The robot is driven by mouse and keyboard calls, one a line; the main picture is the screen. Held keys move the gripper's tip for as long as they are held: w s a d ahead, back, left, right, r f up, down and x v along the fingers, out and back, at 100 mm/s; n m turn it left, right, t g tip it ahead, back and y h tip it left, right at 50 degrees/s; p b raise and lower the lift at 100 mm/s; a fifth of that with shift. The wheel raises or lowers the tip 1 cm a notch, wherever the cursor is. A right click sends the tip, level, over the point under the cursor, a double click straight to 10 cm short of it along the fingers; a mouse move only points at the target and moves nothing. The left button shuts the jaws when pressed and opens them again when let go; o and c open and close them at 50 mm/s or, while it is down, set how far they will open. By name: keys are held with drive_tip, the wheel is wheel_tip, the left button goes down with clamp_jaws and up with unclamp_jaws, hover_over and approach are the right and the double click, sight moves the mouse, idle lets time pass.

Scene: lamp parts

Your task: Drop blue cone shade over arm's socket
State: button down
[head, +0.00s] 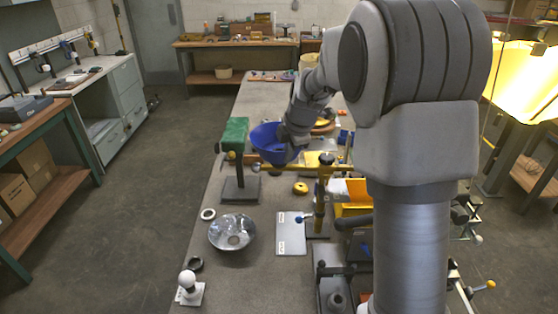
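The blue cone shade (264,137) has its wide mouth up and its narrow end down, just right of a green block on a dark post. My gripper (290,140) is at the shade's right side, overlapping its rim. Its fingers are too small and hidden to tell whether they grip the shade. A brass-coloured horizontal arm (338,168) on an upright post runs behind and below the shade's narrow end. The arm's socket is not clearly visible, and I cannot tell whether the shade touches it.
The green-topped stand (235,133) is close on the left. A silver dish (232,231), white ring (208,214), bulb on a white base (189,288) and grey plate (291,233) lie in front. A yellow bin (352,210) is on the right.

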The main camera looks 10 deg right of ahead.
drive_tip(key=shift+f+b, duration=1.35)
drive_tip(key=shift+b, duration=0.55)
idle(1.7)
idle(0.3)
drive_tip(key=c, duration=1)
unclamp_jaws()
drive_tip(key=b+v, duration=0.1)
drive_tip(key=v, duration=1.6)
drive_tip(key=s+a+f+m, duration=0.1)
drive_tip(key=s+f+m, duration=0.3)
drive_tip(key=s+m, duration=0.6)
drive_tip(key=s+a+f+m+h, duration=0.1)
drive_tip(key=s+f+m, duration=0.3)
drive_tip(key=s+m, duration=0.6)
drive_tip(key=s, duration=0.6)
drive_tip(key=shift+s+a+f+t, duration=0.15)
drive_tip(key=shift+a+f+t, duration=0.05)
drive_tip(key=shift+f+t, duration=0.1)
